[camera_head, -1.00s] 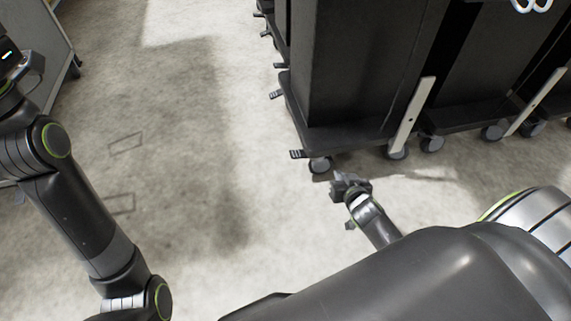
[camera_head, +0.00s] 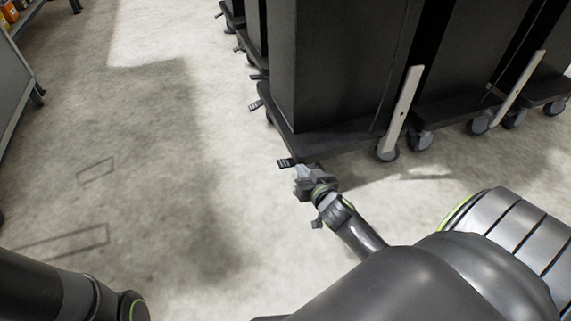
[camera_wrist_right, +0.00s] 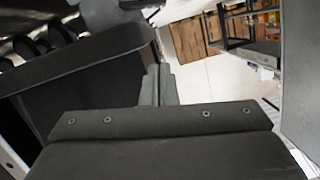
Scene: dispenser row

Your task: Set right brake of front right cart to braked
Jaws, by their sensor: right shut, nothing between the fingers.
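The nearest dark cart (camera_head: 345,75) stands on a low black base with castors. A small black ribbed brake pedal (camera_head: 286,162) sticks out at its near left corner. I cannot tell whether that pedal is up or pressed. My right gripper (camera_head: 301,173) is shut and empty, low over the floor, right beside this pedal; I cannot tell if they touch. The gripper hides the castor at that corner. In the right wrist view the closed fingers (camera_wrist_right: 157,86) point past the edge of the dark cart base (camera_wrist_right: 85,58); no pedal shows clearly there. My left gripper is out of view.
More pedals (camera_head: 255,105) stick out along the carts' left side. Other dark carts (camera_head: 465,50) stand to the right, with pale upright bars (camera_head: 402,112) in front. A grey shelf unit (camera_head: 12,75) is at far left. The floor between is clear.

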